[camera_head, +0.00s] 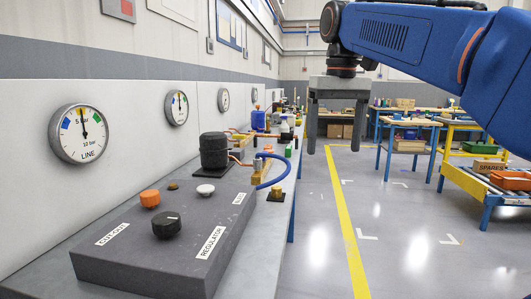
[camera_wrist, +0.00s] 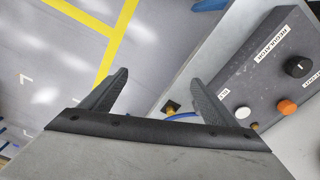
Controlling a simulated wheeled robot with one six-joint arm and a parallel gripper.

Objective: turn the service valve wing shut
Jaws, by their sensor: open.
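A small brass fitting on a dark base (camera_head: 277,193) stands on the bench just right of the grey control box, near the bench's front edge. It also shows in the wrist view (camera_wrist: 171,107). I cannot tell whether it is the service valve, and no wing can be made out clearly. A blue hose (camera_head: 282,168) and copper pipes run by a black compressor (camera_head: 214,150) behind it. My gripper (camera_head: 334,150) is open and empty, pointing down to the right of the bench and well above the floor. Its fingers also show in the wrist view (camera_wrist: 158,78).
The grey control box (camera_head: 140,244) carries orange, black and white knobs and labels reading CUT-OUT and REGULATOR. A LINE gauge (camera_head: 79,133) hangs on the wall. More bench equipment stands farther back. The floor aisle with a yellow line (camera_head: 349,230) is clear.

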